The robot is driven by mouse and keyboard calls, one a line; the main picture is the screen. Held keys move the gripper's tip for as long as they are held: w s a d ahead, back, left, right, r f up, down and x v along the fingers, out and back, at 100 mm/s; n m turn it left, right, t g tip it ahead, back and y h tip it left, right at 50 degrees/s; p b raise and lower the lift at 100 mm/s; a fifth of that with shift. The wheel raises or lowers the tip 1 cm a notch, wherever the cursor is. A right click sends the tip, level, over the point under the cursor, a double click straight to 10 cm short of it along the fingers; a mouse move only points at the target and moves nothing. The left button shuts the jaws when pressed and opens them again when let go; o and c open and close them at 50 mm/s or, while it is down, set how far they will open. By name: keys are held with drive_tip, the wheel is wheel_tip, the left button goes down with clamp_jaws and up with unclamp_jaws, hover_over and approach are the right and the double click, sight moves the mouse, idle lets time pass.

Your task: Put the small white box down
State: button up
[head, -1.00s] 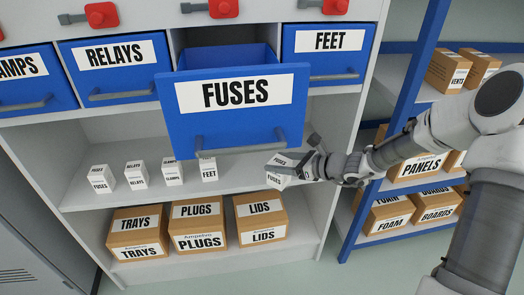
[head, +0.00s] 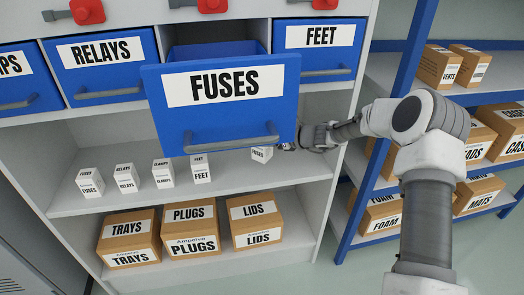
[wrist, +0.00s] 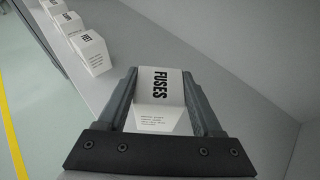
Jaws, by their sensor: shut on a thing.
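The small white box labelled FUSES (wrist: 160,98) is between the two fingers of my gripper (wrist: 167,80) in the wrist view. My gripper is shut on it. In the head view the held box (head: 261,154) shows at the right of the grey shelf (head: 230,180), just below the open FUSES drawer; the drawer front hides part of it and of my gripper. I cannot tell whether the box touches the shelf.
Small white boxes stand in a row to the left: FUSES (head: 90,183), RELAYS (head: 126,178), CLAMPS (head: 163,173) and FEET (head: 200,169). The open blue FUSES drawer (head: 222,125) juts out above. Brown boxes, including LIDS (head: 257,222), stand on the lower shelf.

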sight(269, 149)
wheel_tip(269, 149, down, 4)
drive_tip(key=shift+f+b, duration=0.25)
drive_tip(key=shift+b, duration=0.75)
drive_tip(key=shift+w+a+f, duration=0.1)
drive_tip(key=shift+w+f, duration=0.05)
drive_tip(key=o, duration=1.5)
